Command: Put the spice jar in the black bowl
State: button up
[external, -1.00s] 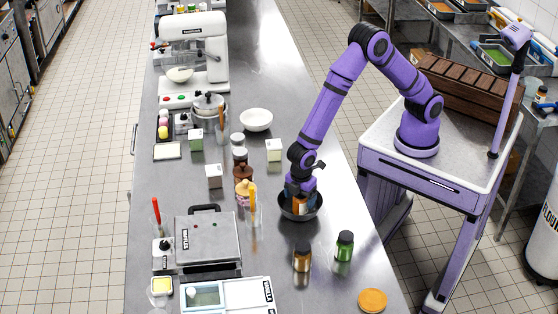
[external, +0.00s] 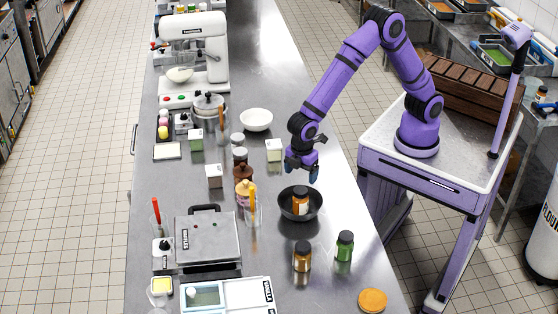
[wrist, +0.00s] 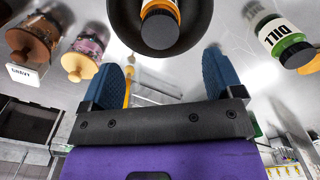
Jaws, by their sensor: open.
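An orange-brown spice jar with a dark lid (external: 300,199) stands upright inside the black bowl (external: 315,214) on the steel counter. In the wrist view the jar (wrist: 160,25) shows at the top, with the bowl (wrist: 205,22) around it. My gripper (external: 302,172) is above and just behind the bowl, apart from the jar. In the wrist view its blue fingers (wrist: 163,78) are spread with nothing between them.
A second amber jar (external: 303,257) and a green dill jar (external: 344,246) stand in front of the bowl. An orange lid (external: 372,300) lies near the front right. Pots with wooden tops (external: 244,190) stand left of the bowl. A white bowl (external: 257,119) is farther back.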

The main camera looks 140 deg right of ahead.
jog(key=shift+r, duration=0.75)
jog(key=s+a+r+t, duration=0.1)
jog(key=s+a+r, duration=0.5)
jog(key=r, duration=0.3)
jog(key=s+a+r+t, duration=0.1)
jog(key=s+a+r, duration=0.45)
jog(key=r, duration=0.25)
jog(key=s+a+r+t, duration=0.1)
jog(key=s+a, duration=0.3)
jog(key=s, duration=0.8)
jog(key=s+a+r+t, duration=0.2)
jog(key=s+a+r, duration=0.1)
jog(key=s, duration=0.9)
jog(key=shift+a+r, duration=0.3)
jog(key=shift+a, duration=0.45)
